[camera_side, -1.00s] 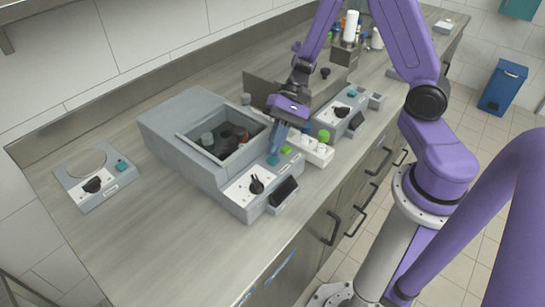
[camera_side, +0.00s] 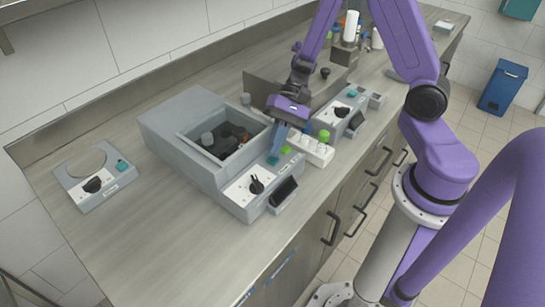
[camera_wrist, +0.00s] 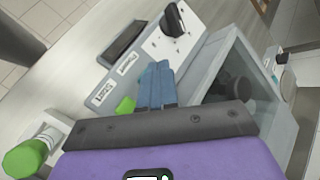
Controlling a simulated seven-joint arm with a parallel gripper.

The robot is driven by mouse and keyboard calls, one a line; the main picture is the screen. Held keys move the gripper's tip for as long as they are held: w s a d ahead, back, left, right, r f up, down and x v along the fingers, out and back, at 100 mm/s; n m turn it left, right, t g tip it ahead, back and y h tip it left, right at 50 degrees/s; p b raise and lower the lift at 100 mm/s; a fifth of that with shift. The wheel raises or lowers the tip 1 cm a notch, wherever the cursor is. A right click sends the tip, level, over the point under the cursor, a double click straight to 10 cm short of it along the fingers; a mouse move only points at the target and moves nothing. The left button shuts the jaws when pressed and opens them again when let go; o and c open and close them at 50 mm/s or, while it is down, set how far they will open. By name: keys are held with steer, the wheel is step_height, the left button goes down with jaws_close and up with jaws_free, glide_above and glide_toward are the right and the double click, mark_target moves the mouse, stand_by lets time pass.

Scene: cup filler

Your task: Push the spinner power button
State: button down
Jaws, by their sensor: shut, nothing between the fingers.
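The spinner (camera_side: 180,135) is a large grey box on the counter with an open square well. Its front panel carries a black knob (camera_side: 257,185), a dark screen (camera_side: 284,191), a teal button (camera_side: 272,161) and a green button (camera_side: 286,150). My gripper (camera_side: 276,152) is shut and empty, pointing down, with its blue fingertips at the teal button. I cannot tell whether they touch it. Which button is the power button cannot be read.
A white rack (camera_side: 312,150) and a green-capped container (camera_side: 323,136) stand close right of the fingers. Another grey device (camera_side: 345,112) lies behind them. A flat device with a round recess (camera_side: 95,178) sits at the left. The counter's front left is clear.

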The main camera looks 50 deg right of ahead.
steer(key=shift+f, duration=0.6)
stand_by(0.4)
steer(key=shift+r, duration=0.65)
steer(key=shift+r, duration=0.1)
step_height(320, 180, up, 6)
steer(key=shift+f, duration=0.1)
stand_by(0.6)
